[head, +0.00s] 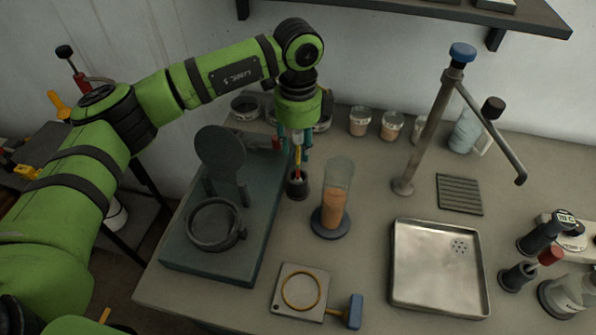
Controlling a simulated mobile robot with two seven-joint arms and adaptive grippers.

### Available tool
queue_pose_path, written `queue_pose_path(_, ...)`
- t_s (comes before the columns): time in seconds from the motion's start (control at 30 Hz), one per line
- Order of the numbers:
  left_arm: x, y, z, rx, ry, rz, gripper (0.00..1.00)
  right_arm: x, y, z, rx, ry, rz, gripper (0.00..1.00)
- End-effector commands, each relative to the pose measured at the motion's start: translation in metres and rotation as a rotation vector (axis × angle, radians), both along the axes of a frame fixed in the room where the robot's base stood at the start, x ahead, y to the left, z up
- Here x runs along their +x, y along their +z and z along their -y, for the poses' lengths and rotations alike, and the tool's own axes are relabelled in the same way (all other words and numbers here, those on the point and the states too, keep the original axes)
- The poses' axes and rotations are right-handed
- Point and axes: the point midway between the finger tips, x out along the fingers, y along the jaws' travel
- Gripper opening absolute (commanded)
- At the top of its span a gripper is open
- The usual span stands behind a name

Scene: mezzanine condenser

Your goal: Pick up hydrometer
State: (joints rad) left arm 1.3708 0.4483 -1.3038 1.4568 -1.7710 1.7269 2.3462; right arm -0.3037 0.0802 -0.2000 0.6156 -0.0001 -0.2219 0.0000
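The hydrometer (298,160) looks like a thin upright stem with red and yellow parts. It stands with its lower end in a small dark cup-like holder (298,187), which hides its bottom. My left gripper (295,148) points down from above, with its teal fingers on either side of the stem. The fingers look apart, with a gap beside the stem, so it appears open. The gripper body hides the top of the hydrometer. My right gripper is not in view.
A glass cylinder of amber liquid (333,208) stands just right of the holder. A dark stand with a round plate (220,150) is on the left. A tall tap (428,130) and metal tray (437,290) are to the right. Several small jars (360,121) line the back.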

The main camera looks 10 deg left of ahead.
Motion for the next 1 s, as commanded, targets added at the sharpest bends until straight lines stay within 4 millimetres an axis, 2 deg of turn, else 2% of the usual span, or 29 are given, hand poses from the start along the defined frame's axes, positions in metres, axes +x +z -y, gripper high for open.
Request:
queue_pose_path(0.03, 0.000, -0.004, 0.000, 0.000, 0.001, -0.002, 0.36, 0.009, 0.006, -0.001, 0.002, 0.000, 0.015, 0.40)
queue_pose_path(0.13, 0.000, -0.013, 0.000, 0.000, 0.001, 0.000, 0.36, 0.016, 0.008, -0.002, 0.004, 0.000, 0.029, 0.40)
queue_pose_path(0.37, 0.000, -0.015, 0.000, 0.000, 0.001, 0.002, 0.36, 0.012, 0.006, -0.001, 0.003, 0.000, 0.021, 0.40)
queue_pose_path(0.4, 0.000, -0.015, 0.000, 0.000, 0.001, 0.002, 0.20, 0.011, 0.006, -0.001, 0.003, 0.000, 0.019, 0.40)
queue_pose_path(0.47, 0.000, -0.015, 0.000, 0.000, 0.001, 0.002, 0.00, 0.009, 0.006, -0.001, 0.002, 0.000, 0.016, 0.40)
queue_pose_path(0.87, 0.000, -0.014, 0.000, 0.000, 0.000, 0.002, 0.00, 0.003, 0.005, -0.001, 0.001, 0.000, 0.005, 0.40)
queue_pose_path(1.0, 0.001, -0.005, 0.000, -0.001, 0.000, 0.006, 0.00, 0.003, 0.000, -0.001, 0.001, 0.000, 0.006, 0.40)
